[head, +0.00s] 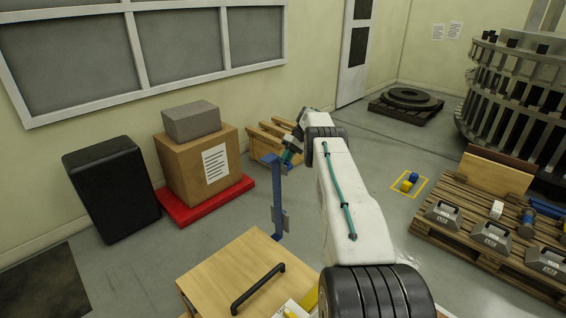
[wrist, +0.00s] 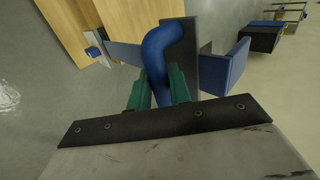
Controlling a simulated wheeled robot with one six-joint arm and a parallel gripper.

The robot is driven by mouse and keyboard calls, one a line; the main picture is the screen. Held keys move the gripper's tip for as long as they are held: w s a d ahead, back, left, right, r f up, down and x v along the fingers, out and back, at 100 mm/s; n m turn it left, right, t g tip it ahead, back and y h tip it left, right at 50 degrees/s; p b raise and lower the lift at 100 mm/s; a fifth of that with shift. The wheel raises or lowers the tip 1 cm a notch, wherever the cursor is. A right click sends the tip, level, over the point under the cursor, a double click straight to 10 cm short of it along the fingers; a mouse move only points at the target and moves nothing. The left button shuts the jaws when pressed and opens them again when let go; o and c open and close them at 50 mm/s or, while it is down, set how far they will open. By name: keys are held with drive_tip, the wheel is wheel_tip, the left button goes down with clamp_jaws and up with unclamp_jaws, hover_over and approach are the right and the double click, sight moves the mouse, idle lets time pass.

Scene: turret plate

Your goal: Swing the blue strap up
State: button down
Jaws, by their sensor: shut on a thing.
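The blue strap (head: 277,200) looks like a narrow upright blue bar behind the wooden box, with a short arm at its top. A small grey plate sits low on it. My gripper (head: 288,158) is at the top end of this bar, tilted down to the left. In the wrist view my gripper (wrist: 159,92) has its green fingers on both sides of a rounded blue bar (wrist: 161,50), shut on it. A flat blue piece (wrist: 223,70) and a dark plate show beside it. Where the rounded bar joins the rest is partly hidden.
A wooden box (head: 225,268) with a black handle (head: 257,288) stands in front of the strap. A cardboard box (head: 197,160) on a red pallet (head: 205,203) and a black case (head: 112,185) are at left. A loaded pallet (head: 462,235) is at right.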

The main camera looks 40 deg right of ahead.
drive_tip(key=shift+s+a+f, duration=0.1)
drive_tip(key=shift+s+f, duration=0.1)
drive_tip(key=shift+f, duration=0.35)
drive_tip(key=c, duration=1.3)
unclamp_jaws()
drive_tip(key=shift+w+r, duration=0.15)
drive_tip(key=shift+r, duration=0.2)
wheel_tip(320, 180, up, 3)
drive_tip(key=shift+r, duration=0.1)
drive_tip(key=s+a, duration=0.4)
drive_tip(key=s, duration=0.3)
drive_tip(key=s+a+r, duration=0.1)
drive_tip(key=s+a, duration=0.2)
drive_tip(key=s, duration=0.4)
drive_tip(key=shift+a+r, duration=0.15)
drive_tip(key=shift+a, duration=0.25)
